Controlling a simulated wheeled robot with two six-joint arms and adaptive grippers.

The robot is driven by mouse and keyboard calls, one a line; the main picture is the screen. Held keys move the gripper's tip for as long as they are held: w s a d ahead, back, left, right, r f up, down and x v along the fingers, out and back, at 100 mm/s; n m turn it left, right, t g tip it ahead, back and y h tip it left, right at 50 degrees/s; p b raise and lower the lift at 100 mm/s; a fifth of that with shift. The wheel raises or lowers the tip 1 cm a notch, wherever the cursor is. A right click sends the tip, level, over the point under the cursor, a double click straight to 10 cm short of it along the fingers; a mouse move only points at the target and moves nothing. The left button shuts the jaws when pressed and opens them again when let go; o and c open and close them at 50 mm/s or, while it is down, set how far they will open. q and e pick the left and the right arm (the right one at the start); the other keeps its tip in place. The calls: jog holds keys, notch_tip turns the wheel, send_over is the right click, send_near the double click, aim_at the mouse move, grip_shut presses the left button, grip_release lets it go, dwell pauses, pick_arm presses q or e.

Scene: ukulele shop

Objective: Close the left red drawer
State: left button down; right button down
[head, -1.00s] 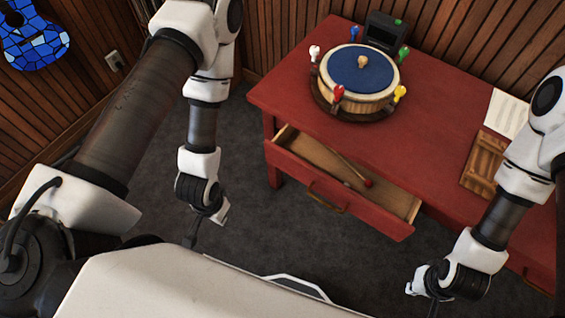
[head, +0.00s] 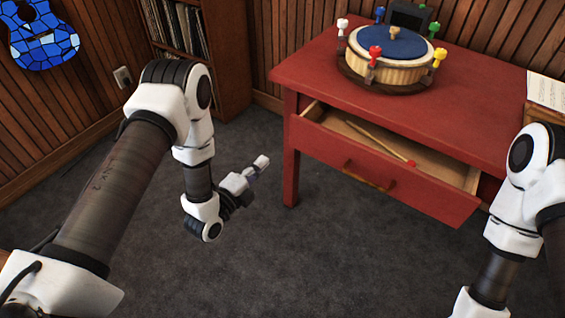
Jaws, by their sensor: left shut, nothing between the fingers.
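The left red drawer (head: 425,200) is pulled out of the red table (head: 470,85), with its inside showing. A brass-coloured handle (head: 365,174) is on its front. A mallet (head: 375,140) with a red tip lies inside. My left gripper (head: 259,166) is shut and empty, left of the drawer and apart from it, above the dark carpet. It points to the right, toward the table. My right arm stands at the right of the view, and its gripper is below the picture edge.
A drum (head: 388,62) with coloured pegs stands on the table. A paper sheet (head: 547,92) lies at the table's right. A record shelf (head: 228,60) stands at the back left, and a blue mosaic ukulele (head: 42,38) hangs on the wall. Carpet in front of the drawer is clear.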

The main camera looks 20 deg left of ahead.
pick_arm(q)
send_near(296, 129)
jog(key=x, duration=0.7)
jog(key=shift+w, duration=0.15)
pick_arm(e)
jog(key=shift+f, duration=0.25)
